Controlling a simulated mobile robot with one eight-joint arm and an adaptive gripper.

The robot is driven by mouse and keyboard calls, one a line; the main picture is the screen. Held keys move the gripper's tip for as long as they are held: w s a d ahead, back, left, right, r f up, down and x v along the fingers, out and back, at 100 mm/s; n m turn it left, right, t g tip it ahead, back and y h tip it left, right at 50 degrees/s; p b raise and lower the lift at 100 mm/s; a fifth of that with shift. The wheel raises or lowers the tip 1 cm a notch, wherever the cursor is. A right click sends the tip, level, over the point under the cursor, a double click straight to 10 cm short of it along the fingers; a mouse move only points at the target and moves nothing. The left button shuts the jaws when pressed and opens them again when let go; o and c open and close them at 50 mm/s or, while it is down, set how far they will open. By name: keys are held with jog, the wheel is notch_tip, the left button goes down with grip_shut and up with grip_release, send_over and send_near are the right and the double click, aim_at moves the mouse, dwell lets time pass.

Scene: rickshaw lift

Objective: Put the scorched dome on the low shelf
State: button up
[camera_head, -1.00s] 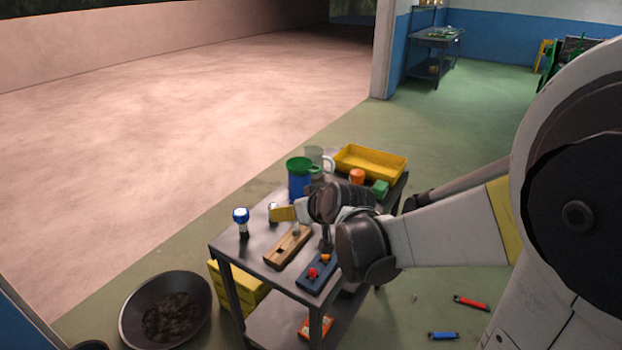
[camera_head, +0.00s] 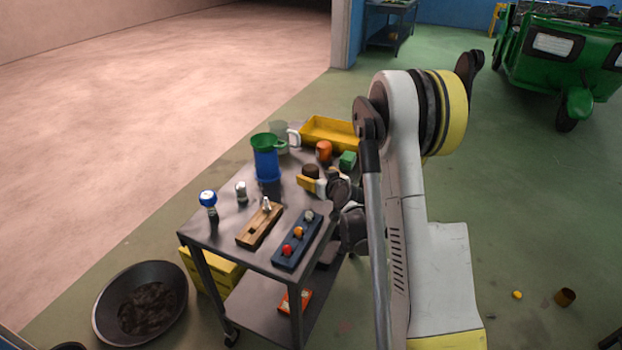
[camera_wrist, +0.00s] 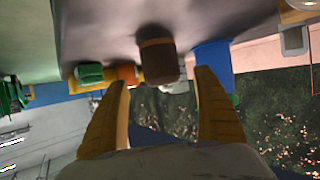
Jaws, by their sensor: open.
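A dark brown rounded piece (camera_head: 310,171), which may be the scorched dome, stands on the cart's top (camera_head: 222,228) beside my gripper. In the wrist view this brown piece (camera_wrist: 158,60) has a lighter band and appears upside down, just ahead of the gap between the fingertips. My gripper (camera_wrist: 162,79) is open and empty, its yellow fingers on either side of that gap. In the head view my gripper (camera_head: 318,183) is low over the cart top, partly hidden by my arm. The cart's low shelf (camera_head: 262,303) is below, with an orange-red item (camera_head: 294,301) on it.
On the cart top are a blue container with a green funnel (camera_head: 266,158), a yellow tray (camera_head: 328,132), an orange cup (camera_head: 323,151), a green block (camera_head: 348,160), a wooden block (camera_head: 259,225) and a blue rack (camera_head: 298,240). A dark pan (camera_head: 140,302) lies left on the floor.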

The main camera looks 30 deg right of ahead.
aim_at(313, 177)
jog(key=b+x, duration=0.1)
jog(key=x, duration=0.1)
jog(key=b+x, duration=0.1)
jog(key=x, duration=0.2)
jog(key=shift+s+a+f, duration=0.15)
jog(key=shift+s+f, duration=0.05)
jog(key=shift+f, duration=0.15)
jog(key=shift+w+b, duration=0.35)
jog(key=shift+w, duration=0.05)
jog(key=c, duration=1.4)
jog(key=shift+o, duration=0.2)
